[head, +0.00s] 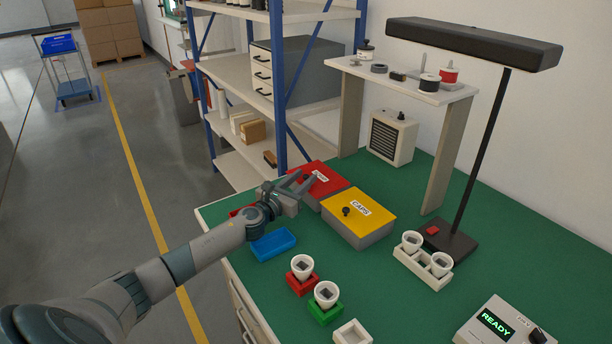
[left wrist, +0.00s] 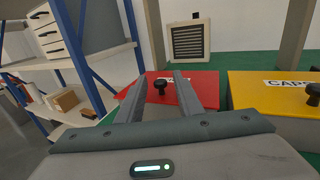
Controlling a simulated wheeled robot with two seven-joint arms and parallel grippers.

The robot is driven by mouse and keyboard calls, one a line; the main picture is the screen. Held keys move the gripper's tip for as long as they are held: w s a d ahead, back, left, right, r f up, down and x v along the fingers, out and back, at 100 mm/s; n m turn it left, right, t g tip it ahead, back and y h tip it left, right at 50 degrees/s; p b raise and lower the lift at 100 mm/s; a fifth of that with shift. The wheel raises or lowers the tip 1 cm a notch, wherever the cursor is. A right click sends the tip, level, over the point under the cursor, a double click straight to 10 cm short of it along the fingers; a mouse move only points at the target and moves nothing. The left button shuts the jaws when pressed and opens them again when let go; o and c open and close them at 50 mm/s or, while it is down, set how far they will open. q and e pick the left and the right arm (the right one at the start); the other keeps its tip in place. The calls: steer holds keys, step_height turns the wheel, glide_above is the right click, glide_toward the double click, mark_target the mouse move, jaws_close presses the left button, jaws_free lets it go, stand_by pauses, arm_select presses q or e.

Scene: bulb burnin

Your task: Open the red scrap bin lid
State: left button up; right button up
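The red scrap bin (head: 322,182) stands on the green bench with its red lid down flat; a white label shows on the lid. My left gripper (head: 297,184) is over the lid's near left part in the head view. In the left wrist view the red lid (left wrist: 204,88) has a black knob (left wrist: 160,86), seen between the two fingers of my left gripper (left wrist: 168,82). The fingers are open and apart; I cannot tell whether they touch the knob. My right gripper is not in view.
The yellow-lidded CAPS bin (head: 358,215) stands right beside the red bin. A blue tray (head: 273,244), a red holder (head: 302,282) and a green holder (head: 324,312) with white cups lie nearer. A lamp (head: 470,45) and white riser (head: 400,85) stand behind.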

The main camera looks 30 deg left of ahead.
arm_select(q)
steer(key=shift+w, duration=1.05)
jaws_close()
